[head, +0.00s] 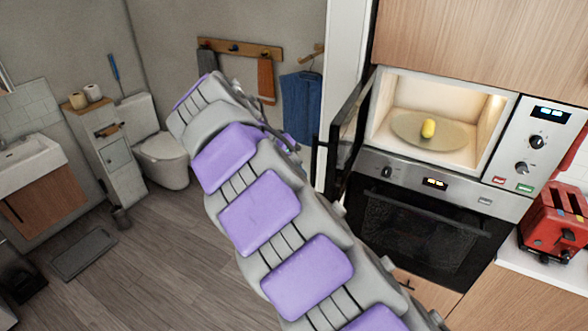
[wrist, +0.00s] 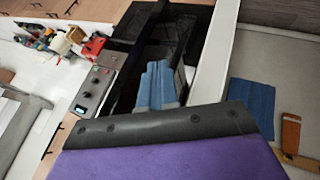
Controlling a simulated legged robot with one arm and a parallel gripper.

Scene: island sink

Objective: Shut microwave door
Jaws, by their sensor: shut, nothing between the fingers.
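The microwave (head: 440,125) is built into the cabinet at the right of the head view. Its door (head: 348,130) stands wide open, swung out at the left side and seen almost edge-on. My purple and grey arm reaches up and left, in front of the door's left side. My gripper (wrist: 160,85) shows in the wrist view as pale blue-grey fingers, shut and empty, near dark panels. The arm mostly hides it in the head view. I cannot tell whether it touches the door.
An oven (head: 420,225) sits below the microwave. A red toaster (head: 555,220) stands on the right counter. A tall white panel (head: 345,50) borders the microwave's left side.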

